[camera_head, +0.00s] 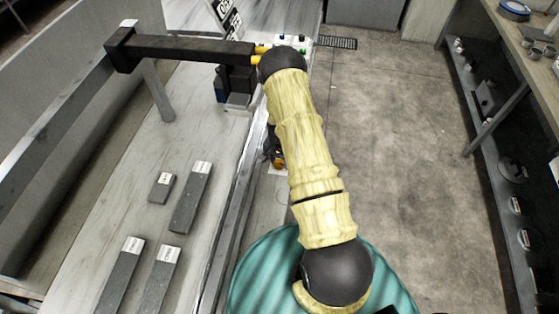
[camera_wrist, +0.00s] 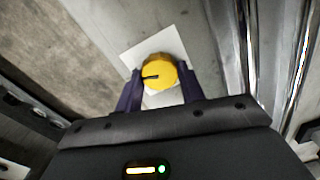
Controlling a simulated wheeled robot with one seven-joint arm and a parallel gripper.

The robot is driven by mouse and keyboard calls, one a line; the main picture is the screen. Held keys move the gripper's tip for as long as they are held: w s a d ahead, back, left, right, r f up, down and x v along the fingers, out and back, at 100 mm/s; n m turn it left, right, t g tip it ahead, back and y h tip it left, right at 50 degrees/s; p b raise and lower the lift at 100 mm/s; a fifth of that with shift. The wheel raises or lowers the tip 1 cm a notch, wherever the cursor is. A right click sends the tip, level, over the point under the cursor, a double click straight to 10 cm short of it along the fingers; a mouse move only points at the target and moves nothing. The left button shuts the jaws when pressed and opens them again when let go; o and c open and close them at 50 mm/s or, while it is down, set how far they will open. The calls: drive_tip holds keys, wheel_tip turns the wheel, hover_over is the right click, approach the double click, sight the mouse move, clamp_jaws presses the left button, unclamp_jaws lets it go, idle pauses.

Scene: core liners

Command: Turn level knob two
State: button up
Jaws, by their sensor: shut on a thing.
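A round yellow knob (camera_wrist: 158,75) with a dark pointer mark sits on a white plate (camera_wrist: 150,46) in the wrist view. The mark runs from near its middle toward the left of the picture. My gripper (camera_wrist: 160,80) has its two purple fingers on either side of the knob and is shut on it. No number shows on the knob, so I cannot tell which knob it is. In the head view a small yellow-orange piece, likely this knob (camera_head: 279,163), shows beside my arm at the metal edge of the bench; my arm hides most of the gripper.
A pale bench (camera_head: 110,170) on the left bears several dark grey bars with white labels (camera_head: 190,195). A dark horizontal beam (camera_head: 185,48) crosses above it. A shelf with tools (camera_head: 490,95) stands at the right. The concrete floor (camera_head: 400,150) between is clear.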

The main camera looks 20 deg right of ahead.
sight(279, 163)
drive_tip(key=m+b, duration=0.2)
drive_tip(key=shift+f+m+b, duration=0.25)
drive_tip(key=shift+m+b, duration=0.05)
drive_tip(key=shift+b, duration=0.05)
drive_tip(key=shift+r+m+b, duration=0.25)
drive_tip(key=shift+m+b, duration=0.3)
drive_tip(key=shift+m, duration=0.65)
drive_tip(key=o, duration=1)
drive_tip(key=shift+c, duration=0.2)
drive_tip(key=shift+r, duration=0.1)
wheel_tip(279, 163, up, 12)
drive_tip(key=b, duration=0.2)
